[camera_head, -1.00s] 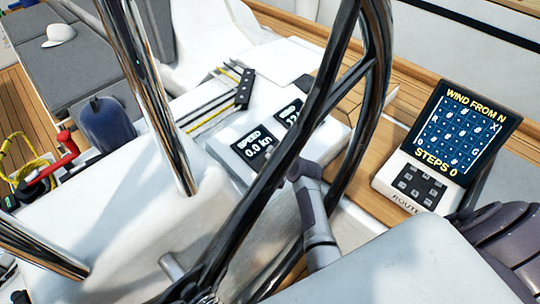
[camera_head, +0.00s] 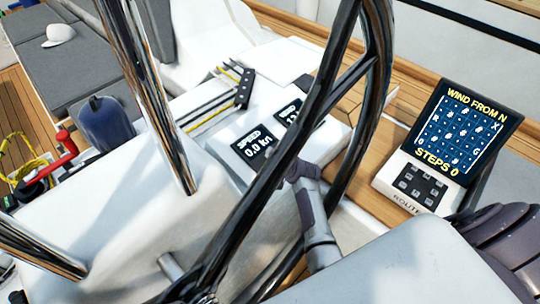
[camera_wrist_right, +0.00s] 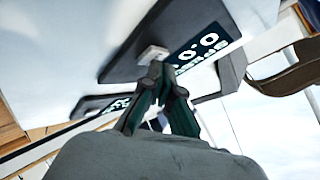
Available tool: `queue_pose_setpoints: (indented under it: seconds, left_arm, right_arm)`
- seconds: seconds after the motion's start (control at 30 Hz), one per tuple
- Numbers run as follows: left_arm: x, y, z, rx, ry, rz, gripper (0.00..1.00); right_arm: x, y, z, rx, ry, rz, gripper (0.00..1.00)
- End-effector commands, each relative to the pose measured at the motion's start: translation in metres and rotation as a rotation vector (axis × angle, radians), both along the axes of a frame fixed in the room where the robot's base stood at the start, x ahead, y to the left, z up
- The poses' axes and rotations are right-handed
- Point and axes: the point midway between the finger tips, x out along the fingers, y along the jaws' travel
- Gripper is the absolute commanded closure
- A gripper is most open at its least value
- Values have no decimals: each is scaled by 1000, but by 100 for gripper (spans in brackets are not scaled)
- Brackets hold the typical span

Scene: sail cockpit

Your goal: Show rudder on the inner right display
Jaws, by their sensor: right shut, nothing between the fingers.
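The SPEED display (camera_head: 254,146) reads 0.0 kn on the white console in the head view. A second display (camera_head: 288,112) beside it is partly hidden by the wheel. The wrist view shows the SPEED screen (camera_wrist_right: 205,50) rotated, with a small pale button (camera_wrist_right: 153,54) on the dark panel beside it. My right gripper (camera_wrist_right: 160,74) is shut and empty, its fingertips at or very near this button; I cannot tell whether they touch. Another lit screen (camera_wrist_right: 118,105) lies behind the fingers. In the head view the wheel hides my right fingertips. My left gripper is out of view.
The dark steering wheel (camera_head: 255,190) crosses in front of the console and my right arm. A chrome post (camera_head: 160,110) stands left of it. A ROUTE unit (camera_head: 410,185) with a grid screen stands at the right. A blue winch (camera_head: 107,127) is at the left.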

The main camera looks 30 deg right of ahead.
Motion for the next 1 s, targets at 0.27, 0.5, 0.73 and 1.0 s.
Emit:
queue_pose_setpoints:
  seconds: [0.27, 0.5, 0.73, 1.0]
  left_arm:
    - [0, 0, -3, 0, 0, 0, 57]
    - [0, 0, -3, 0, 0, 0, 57]
    - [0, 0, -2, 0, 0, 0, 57]
    - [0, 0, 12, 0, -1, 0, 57]
  right_arm:
    - [1, 0, -4, 0, 0, 0, 100]
    - [1, 1, -5, 0, 0, 0, 100]
    - [1, 1, -5, 0, 1, 1, 100]
    - [-2, 0, 7, 0, 1, 0, 100]
